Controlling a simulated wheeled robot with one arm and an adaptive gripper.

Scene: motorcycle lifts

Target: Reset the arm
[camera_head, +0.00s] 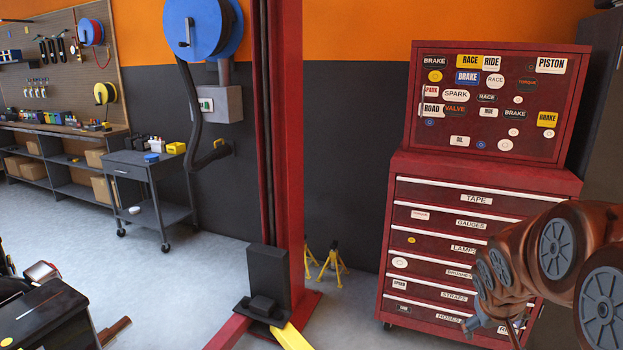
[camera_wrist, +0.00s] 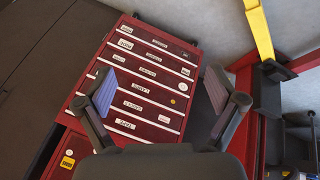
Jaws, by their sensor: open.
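My arm (camera_head: 553,250), with copper-brown links and grey round joint caps, reaches in from the right edge of the head view. It hangs in front of the lower right part of the red tool cabinet (camera_head: 487,172) and hides some of its drawer fronts. In the wrist view my gripper (camera_wrist: 159,90) has its two dark fingers spread wide, with nothing between them. The drawer fronts of the red cabinet (camera_wrist: 140,88) show behind the fingers, upside down. The drawers look shut. The gripper's fingers are not clear in the head view.
A red lift post (camera_head: 283,130) stands left of the cabinet, with a yellow lift arm (camera_head: 292,337) at its foot. Yellow jack stands (camera_head: 334,262) are on the floor between them. A dark cart (camera_head: 150,185) stands farther left. Dark equipment (camera_head: 45,315) fills the lower left corner.

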